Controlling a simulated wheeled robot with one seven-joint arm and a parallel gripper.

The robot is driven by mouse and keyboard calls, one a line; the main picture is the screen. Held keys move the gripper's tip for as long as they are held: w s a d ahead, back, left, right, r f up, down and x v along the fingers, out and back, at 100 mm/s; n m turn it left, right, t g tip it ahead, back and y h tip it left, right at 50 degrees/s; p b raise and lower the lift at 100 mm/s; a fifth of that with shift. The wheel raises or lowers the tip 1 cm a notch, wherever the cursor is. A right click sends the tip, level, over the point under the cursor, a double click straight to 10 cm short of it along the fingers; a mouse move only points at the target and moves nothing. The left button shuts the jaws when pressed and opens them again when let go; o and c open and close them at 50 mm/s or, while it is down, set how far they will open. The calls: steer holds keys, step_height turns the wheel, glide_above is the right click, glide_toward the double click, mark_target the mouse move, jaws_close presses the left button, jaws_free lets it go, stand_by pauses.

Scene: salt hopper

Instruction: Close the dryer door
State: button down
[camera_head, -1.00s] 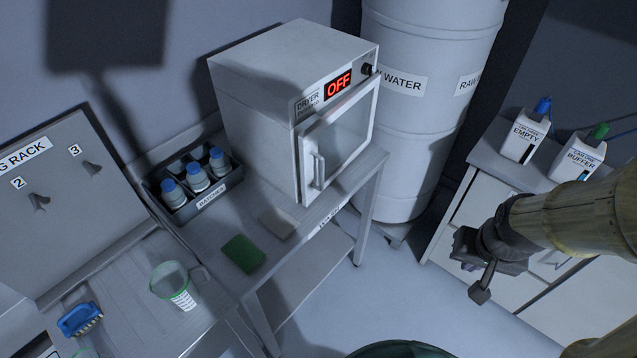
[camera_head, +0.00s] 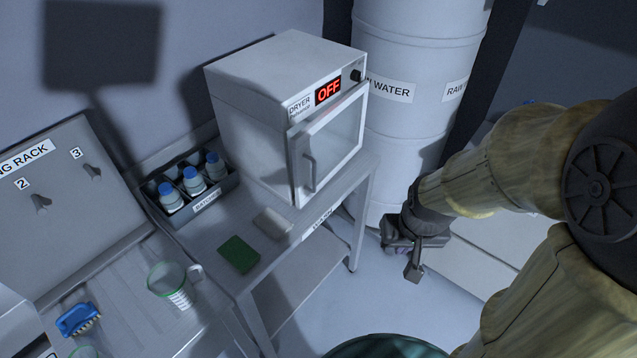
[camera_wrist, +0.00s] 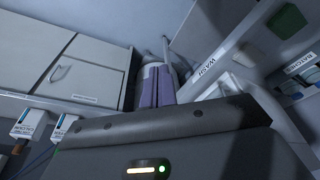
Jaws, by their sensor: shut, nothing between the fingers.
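The dryer (camera_head: 255,105) is a white box on the bench, and its red display reads OFF. Its glass-fronted door (camera_head: 335,135) faces front right, with a vertical handle (camera_head: 310,172) near its left edge. The door's left edge appears to stand slightly out from the body; the exact gap is hard to tell. My gripper (camera_head: 415,272) is shut and empty, lower and to the right of the dryer, apart from the door. In the wrist view its purple-padded fingers (camera_wrist: 157,86) are together. I cannot make out the door clearly there.
A water barrel (camera_head: 410,95) stands behind and right of the dryer. A bottle crate (camera_head: 205,207), a green pad (camera_head: 239,254) and a pale block (camera_head: 272,222) lie on the bench, left of the door. Floor is clear between the bench and my gripper.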

steer(key=shift+f, duration=0.1)
steer(key=w+a+f+m+g+y+b, duration=0.1)
steer(key=w+a+f+g+y+b, duration=0.1)
steer(key=w+a+f+y, duration=0.3)
steer(key=w+a+f+g+y+b, duration=0.1)
steer(key=w+f+g+y+b, duration=0.15)
steer(key=f, duration=0.45)
steer(key=w+d+m+t+y+b, duration=0.2)
steer(key=w+t+y, duration=0.7)
steer(key=w, duration=0.5)
steer(key=shift+w+d+r+m+b, duration=0.35)
steer(key=shift+d+m+b, duration=0.05)
steer(key=shift+d+m, duration=0.55)
